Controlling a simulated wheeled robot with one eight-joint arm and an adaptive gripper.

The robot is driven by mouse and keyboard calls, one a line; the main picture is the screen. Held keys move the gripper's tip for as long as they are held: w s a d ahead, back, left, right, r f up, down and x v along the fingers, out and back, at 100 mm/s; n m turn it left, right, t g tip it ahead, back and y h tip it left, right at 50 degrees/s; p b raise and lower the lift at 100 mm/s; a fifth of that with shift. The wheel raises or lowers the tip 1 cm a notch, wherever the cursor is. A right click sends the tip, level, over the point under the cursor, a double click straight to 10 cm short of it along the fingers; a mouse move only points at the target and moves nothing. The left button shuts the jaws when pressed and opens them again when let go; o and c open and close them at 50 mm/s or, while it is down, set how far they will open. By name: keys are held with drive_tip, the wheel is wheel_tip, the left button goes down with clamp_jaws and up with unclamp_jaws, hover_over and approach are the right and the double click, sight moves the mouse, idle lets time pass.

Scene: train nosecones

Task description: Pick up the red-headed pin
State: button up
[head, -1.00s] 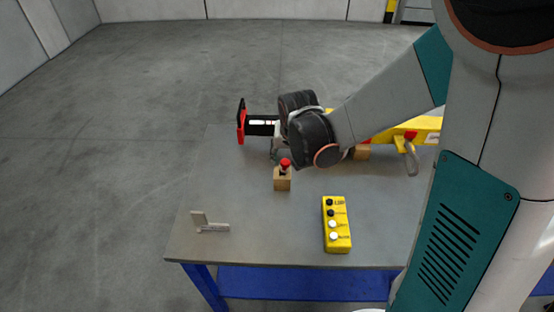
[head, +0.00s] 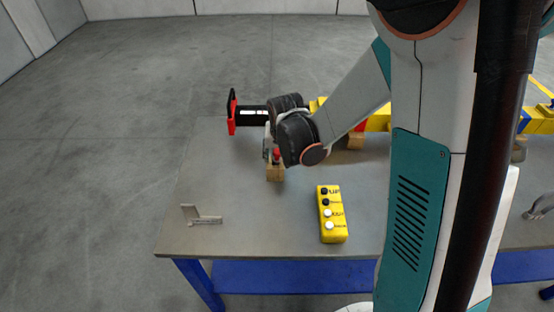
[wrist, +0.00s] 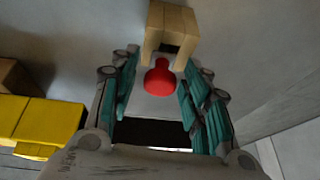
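The red-headed pin (head: 277,153) stands upright on a small wooden block (head: 275,173) on the table, partly hidden by my wrist in the head view. In the wrist view, its round red head (wrist: 159,80) lies between my gripper's teal fingers. The wooden block (wrist: 170,27) shows just beyond it, with a dark slot. My gripper (wrist: 161,72) is open, with a finger on each side of the red head and small gaps visible. In the head view, my gripper (head: 268,150) is at the pin, mostly hidden behind my wrist.
The grey table (head: 250,225) holds a yellow button box (head: 332,215) at the front and a small angle bracket (head: 202,216) at the front left. A black-and-red part (head: 233,112) and a yellow beam (head: 378,119) lie behind my wrist. The table's left side is mostly clear.

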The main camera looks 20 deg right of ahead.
clamp_jaws()
drive_tip(key=shift+r, duration=0.1)
